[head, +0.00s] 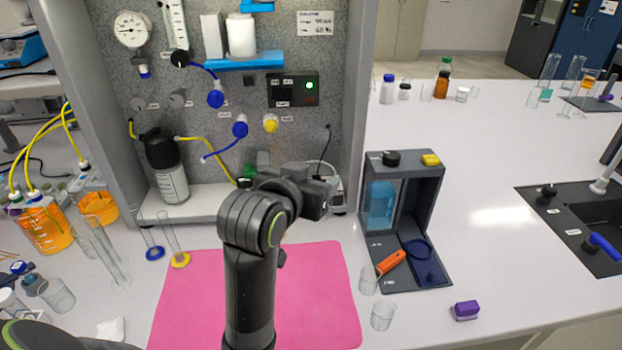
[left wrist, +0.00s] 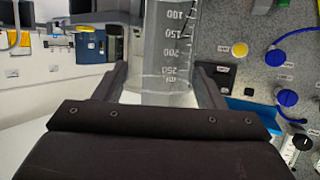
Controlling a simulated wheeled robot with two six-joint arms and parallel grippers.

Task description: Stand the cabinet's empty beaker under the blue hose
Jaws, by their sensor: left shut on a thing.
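My left gripper (head: 318,190) is in front of the right part of the rig panel, above the pink mat. In the left wrist view the left gripper (left wrist: 162,80) is shut on a clear graduated beaker (left wrist: 172,50), with marks from 100 to 250 ml; it looks empty. In the head view I cannot clearly make out the beaker by the gripper. A blue hose (head: 222,147) hangs from a blue fitting (head: 240,129), its free end above the white shelf, left of my gripper. Another blue hose (head: 200,69) runs higher on the panel. My right gripper is not in view.
A capped bottle (head: 172,183) stands at left on the white shelf (head: 208,198). Glass cylinders (head: 173,240) stand before it. The pink mat (head: 318,285) is bare around my arm. A dark open case (head: 435,190) and small glass beakers (head: 382,316) stand at right.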

